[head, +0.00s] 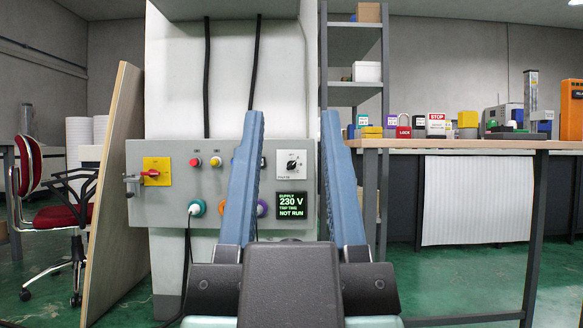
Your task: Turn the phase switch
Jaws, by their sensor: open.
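The phase switch (291,163) is a small black rotary knob on a white square plate, at the upper right of a grey control panel (150,215). My gripper (292,118) is in the foreground with its two long blue fingers wide apart and nothing between them. In the picture the knob shows in the gap between the fingers, nearer the right one. The fingers appear apart from the panel. The left finger hides part of the panel's middle. The knob's exact pointing direction is too small to tell.
The panel also carries a red rotary handle on a yellow plate (157,171), buttons, coloured sockets with a plugged cable, and a display (286,204) reading "230 V" and "NOT RUN". A board (115,200) leans at left. A workbench (470,144) with several items stands at right.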

